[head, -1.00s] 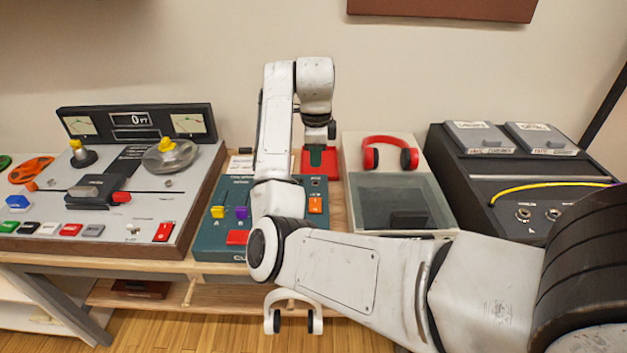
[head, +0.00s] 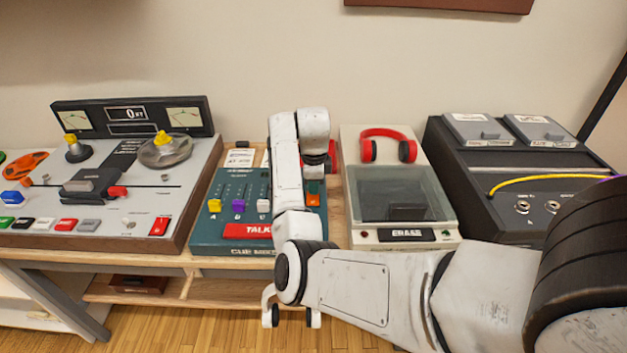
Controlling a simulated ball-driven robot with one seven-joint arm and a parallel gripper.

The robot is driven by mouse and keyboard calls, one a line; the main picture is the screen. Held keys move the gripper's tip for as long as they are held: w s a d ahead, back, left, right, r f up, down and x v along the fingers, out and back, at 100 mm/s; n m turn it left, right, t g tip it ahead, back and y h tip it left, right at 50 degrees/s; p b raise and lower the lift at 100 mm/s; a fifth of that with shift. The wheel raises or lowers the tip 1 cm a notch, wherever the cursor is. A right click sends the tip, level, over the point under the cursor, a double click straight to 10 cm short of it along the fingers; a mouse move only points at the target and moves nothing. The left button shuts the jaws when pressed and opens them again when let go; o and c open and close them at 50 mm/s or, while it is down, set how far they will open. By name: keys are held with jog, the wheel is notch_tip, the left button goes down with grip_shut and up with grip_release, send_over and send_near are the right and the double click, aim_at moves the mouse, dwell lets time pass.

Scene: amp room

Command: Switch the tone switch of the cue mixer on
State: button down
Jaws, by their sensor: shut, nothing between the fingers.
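The cue mixer (head: 212,228) is a teal console in the middle of the bench. It has yellow, purple and white fader caps and a red TALK bar (head: 246,231). An orange switch (head: 314,198) shows at its right side, partly hidden by my arm. Its label and position cannot be read, so I cannot confirm it is the tone switch. My gripper (head: 318,172) points down over the mixer's right part, just behind the orange switch in the picture. It is shut and empty, and small and partly hidden. I cannot tell whether it touches anything.
A tape machine (head: 180,200) stands close on the left. A black unit (head: 470,215) with a yellow cable is further right.

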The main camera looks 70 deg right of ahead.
jog(key=shift+d+f, duration=0.1)
jog(key=shift+f, duration=0.1)
dwell(0.3)
jog(key=shift+r+p, duration=0.1)
jog(key=shift+p, duration=0.2)
jog(key=shift+s+a+r+p, duration=0.1)
jog(key=shift+a+r+p, duration=0.05)
jog(key=shift+a+p, duration=0.25)
jog(key=shift+s+a+p, duration=0.15)
jog(key=shift+a+p, duration=0.15)
jog(key=shift+r, duration=0.15)
jog(key=shift+d+r+p, duration=0.1)
jog(key=shift+r+p, duration=0.55)
jog(key=shift+p, duration=0.05)
notch_tip(320, 180, up, 12)
jog(key=d+p, duration=0.1)
jog(key=shift+w+d+r+p, duration=0.2)
jog(key=shift+w+p, duration=0.1)
